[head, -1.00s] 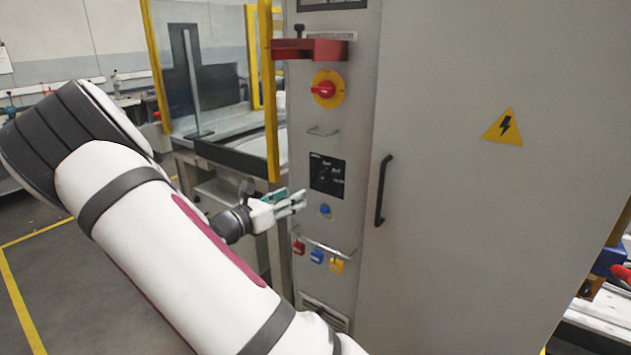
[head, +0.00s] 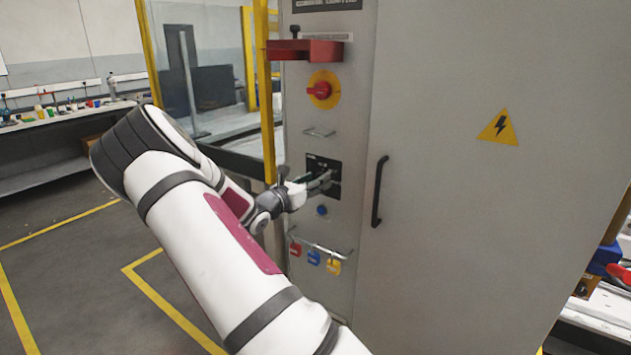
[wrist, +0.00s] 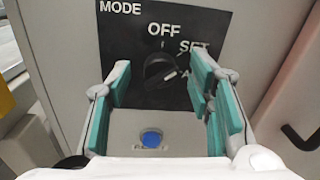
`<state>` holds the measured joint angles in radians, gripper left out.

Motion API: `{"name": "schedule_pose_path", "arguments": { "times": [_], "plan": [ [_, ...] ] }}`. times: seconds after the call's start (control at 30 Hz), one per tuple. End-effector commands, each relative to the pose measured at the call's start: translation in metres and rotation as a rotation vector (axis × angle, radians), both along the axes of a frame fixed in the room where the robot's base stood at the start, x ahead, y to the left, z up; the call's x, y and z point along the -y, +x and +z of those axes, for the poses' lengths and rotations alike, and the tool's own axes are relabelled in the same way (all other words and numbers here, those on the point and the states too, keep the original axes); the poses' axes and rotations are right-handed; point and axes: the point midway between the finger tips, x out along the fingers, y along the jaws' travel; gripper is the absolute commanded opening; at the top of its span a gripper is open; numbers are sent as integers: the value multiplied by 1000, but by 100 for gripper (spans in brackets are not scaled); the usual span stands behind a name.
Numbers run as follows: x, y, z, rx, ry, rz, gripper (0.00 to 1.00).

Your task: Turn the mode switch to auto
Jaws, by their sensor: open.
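The mode switch (wrist: 158,70) is a black knob on a black plate (wrist: 140,20) marked MODE, with OFF above, SET at upper right and a partly hidden label starting with A at right. A white mark on the knob points to the right, slightly down; I cannot tell exactly which label it meets. My gripper (wrist: 155,74) is open, its green-padded fingers on the left and right of the knob with gaps on both sides. In the head view my gripper (head: 322,181) is in front of the plate (head: 322,162) and hides the knob.
A blue button (wrist: 151,139) is below the plate. On the cabinet (head: 460,230) are a red rotary switch (head: 320,90), a red bracket (head: 303,50), a black door handle (head: 378,190) and a rail of coloured padlocks (head: 313,257). A yellow-framed guard (head: 268,120) stands at left.

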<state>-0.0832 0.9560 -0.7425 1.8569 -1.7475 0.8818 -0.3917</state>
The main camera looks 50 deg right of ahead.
Motion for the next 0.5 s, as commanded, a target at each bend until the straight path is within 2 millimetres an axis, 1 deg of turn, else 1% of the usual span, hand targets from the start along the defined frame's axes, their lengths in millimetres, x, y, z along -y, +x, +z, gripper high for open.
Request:
{"name": "schedule_pose_path", "arguments": {
  "times": [0.1,0.37,0.47,0.5],
  "plan": [
    [5,0,0,-1,0,1,47],
    [6,0,0,-1,0,1,47],
    [6,0,0,-1,0,1,27],
    [6,0,0,-1,0,1,18]
  ]
}}
